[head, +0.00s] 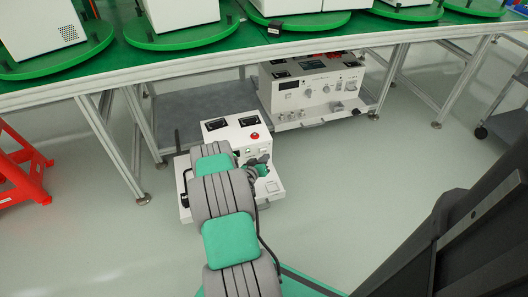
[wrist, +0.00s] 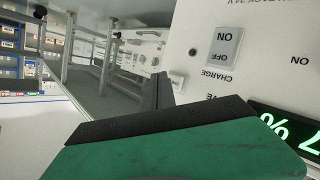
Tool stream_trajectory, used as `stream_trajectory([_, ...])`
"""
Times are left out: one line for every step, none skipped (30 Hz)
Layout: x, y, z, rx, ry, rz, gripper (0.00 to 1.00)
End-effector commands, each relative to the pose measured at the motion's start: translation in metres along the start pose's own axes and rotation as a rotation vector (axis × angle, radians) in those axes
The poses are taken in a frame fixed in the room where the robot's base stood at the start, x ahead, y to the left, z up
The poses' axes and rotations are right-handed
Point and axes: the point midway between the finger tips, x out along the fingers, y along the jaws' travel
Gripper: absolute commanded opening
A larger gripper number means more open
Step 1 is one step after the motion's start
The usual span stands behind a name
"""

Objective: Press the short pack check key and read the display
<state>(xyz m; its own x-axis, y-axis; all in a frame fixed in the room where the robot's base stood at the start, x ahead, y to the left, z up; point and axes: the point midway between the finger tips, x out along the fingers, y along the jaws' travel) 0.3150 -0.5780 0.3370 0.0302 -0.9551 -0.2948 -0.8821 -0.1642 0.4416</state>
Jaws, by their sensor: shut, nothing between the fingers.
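A white test unit (head: 230,128) with two dark meters and a red button stands on the floor below the bench. My gripper (head: 262,163) is over its front panel, and my arm covers much of that panel. In the wrist view the fingers (wrist: 163,90) are shut and empty, close to the white panel (wrist: 205,88). A display (wrist: 285,130) with green figures shows at the right, partly cut off; I make out a 7 and a percent sign. A switch marked ON and OFF (wrist: 225,47) is above the word CHARGE. I cannot pick out the short pack check key, or tell whether the fingers touch anything.
A second instrument unit (head: 312,88) stands behind, under the green-topped bench (head: 250,38). Bench legs (head: 115,150) are left of the test unit. A red stool (head: 22,170) is at far left, a dark cart (head: 510,128) at right. The floor between is clear.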

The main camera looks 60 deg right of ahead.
Motion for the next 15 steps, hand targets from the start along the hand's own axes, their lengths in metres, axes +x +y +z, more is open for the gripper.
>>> stream_trajectory([0.0, 0.0, 0.0, 0.0, 0.0, 0.0, 0.0])
stream_trajectory([0.0, 0.0, 0.0, 0.0, 0.0, 0.0, 0.0])
stream_trajectory([0.0, 0.0, 0.0, 0.0, 0.0, 0.0, 0.0])
stream_trajectory([0.0, 0.0, 0.0, 0.0, 0.0, 0.0, 0.0])
stream_trajectory([0.0, 0.0, 0.0, 0.0, -0.001, 0.0, 0.0])
stream_trajectory([-0.001, 0.001, 0.001, -0.001, -0.001, 0.0, 0.0])
stream_trajectory([-0.003, 0.002, 0.002, -0.001, -0.002, 0.0, 0.0])
stream_trajectory([-0.005, 0.004, 0.003, -0.001, -0.003, 0.0, 0.0])
stream_trajectory([-0.007, 0.006, 0.005, -0.001, -0.003, 0.0, 0.0])
stream_trajectory([-0.01, 0.007, 0.006, -0.001, -0.003, 0.0, 0.0])
stream_trajectory([-0.012, 0.009, 0.008, -0.002, -0.002, 0.0, 0.0])
stream_trajectory([-0.015, 0.011, 0.01, -0.001, -0.002, 0.0, 0.0])
stream_trajectory([-0.017, 0.013, 0.011, -0.001, -0.002, 0.0, 0.0])
stream_trajectory([-0.019, 0.014, 0.012, -0.001, -0.002, -0.001, 0.0])
stream_trajectory([-0.022, 0.016, 0.015, -0.001, -0.002, 0.0, 0.0])
